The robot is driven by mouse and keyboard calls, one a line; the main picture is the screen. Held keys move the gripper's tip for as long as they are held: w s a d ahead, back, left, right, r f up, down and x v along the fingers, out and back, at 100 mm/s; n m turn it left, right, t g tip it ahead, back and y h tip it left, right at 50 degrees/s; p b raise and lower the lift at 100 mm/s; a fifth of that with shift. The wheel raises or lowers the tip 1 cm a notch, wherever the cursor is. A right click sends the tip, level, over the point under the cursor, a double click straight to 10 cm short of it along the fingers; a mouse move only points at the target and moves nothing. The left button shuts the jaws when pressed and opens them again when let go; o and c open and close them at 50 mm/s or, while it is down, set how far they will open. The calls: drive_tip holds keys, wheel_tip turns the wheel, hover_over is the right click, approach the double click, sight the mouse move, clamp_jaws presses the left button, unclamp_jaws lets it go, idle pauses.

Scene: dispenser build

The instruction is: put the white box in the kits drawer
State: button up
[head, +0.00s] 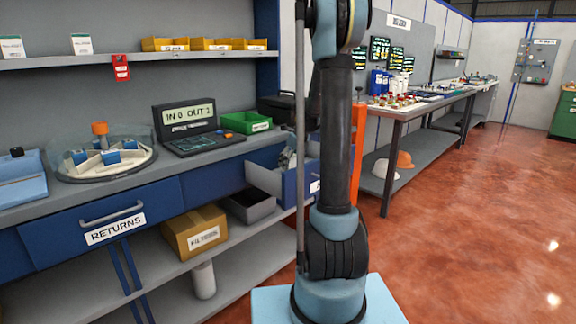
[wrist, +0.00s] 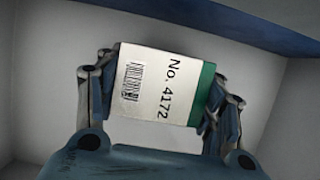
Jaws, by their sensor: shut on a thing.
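A white box (wrist: 155,86) with a green end, a barcode and the print "No. 4172" is in the wrist view. My gripper (wrist: 163,84) is shut on it, one finger on each side. Pale walls and a blue edge (wrist: 230,20) surround it in that view; whether the box touches a floor below, I cannot tell. In the head view an open blue drawer (head: 265,179) with a pale inside sticks out under the bench, partly behind my arm. Its label is mostly hidden, so I cannot read it.
A shut blue drawer marked RETURNS (head: 115,222) is at the left. A carton (head: 194,232) and a grey bin (head: 252,206) stand on the lower shelf. A round dispenser (head: 102,160), a display terminal (head: 190,128) and a green tray (head: 246,122) are on the bench.

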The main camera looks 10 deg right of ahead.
drive_tip(key=shift+w+a, duration=0.5)
drive_tip(key=shift+w, duration=0.25)
drive_tip(key=shift+w+f, duration=0.1)
drive_tip(key=shift+f, duration=0.5)
drive_tip(key=o, duration=1.3)
drive_tip(key=v, duration=1.2)
